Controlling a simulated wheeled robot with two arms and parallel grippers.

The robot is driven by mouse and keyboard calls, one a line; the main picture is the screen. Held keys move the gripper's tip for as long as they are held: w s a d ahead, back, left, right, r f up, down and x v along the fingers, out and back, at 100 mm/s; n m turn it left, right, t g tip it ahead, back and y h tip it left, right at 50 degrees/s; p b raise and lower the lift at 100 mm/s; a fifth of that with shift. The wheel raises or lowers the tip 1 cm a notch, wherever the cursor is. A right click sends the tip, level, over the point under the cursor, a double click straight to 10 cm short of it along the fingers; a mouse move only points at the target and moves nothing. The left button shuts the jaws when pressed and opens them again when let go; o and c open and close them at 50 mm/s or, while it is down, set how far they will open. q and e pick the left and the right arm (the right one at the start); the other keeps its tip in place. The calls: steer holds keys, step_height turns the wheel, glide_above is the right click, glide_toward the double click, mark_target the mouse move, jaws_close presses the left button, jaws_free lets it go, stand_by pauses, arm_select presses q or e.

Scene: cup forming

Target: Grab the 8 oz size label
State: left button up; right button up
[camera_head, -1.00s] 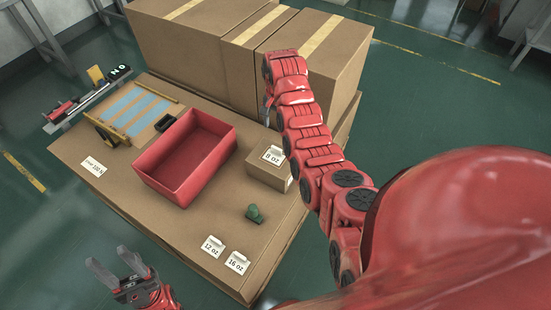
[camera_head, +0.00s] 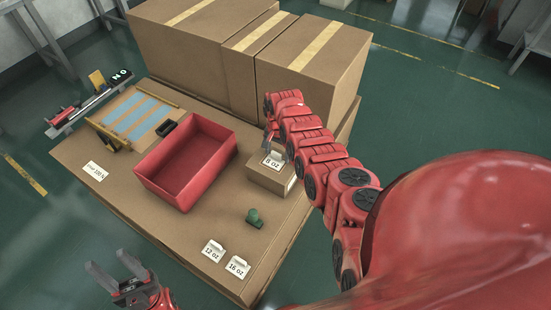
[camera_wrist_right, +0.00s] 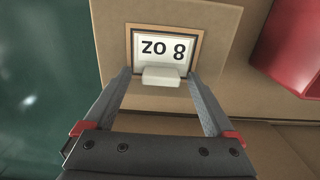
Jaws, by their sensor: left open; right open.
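The 8 oz size label (camera_head: 273,163) is a white card with a small tab, lying on top of a small cardboard box (camera_head: 268,181). In the right wrist view the label (camera_wrist_right: 162,48) appears upside down in a brown frame, with its pale tab (camera_wrist_right: 161,77) nearest me. My right gripper (camera_wrist_right: 162,82) is open, its two fingers on either side of the tab with gaps. In the head view my right arm's end is above the label and partly hides the gripper. My left gripper (camera_head: 115,275) is open and empty, off the table's front left edge.
A red bin (camera_head: 187,203) stands left of the small box. The 12 oz label (camera_head: 213,251) and 16 oz label (camera_head: 237,267) lie near the front edge, with a green object (camera_head: 254,217) behind them. Large cartons (camera_head: 305,75) stand at the back.

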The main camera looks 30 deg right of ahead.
steer(key=shift+c, duration=0.3)
steer(key=c, duration=1.3)
steer(key=shift+c, duration=0.2)
steer(key=shift+r, duration=0.15)
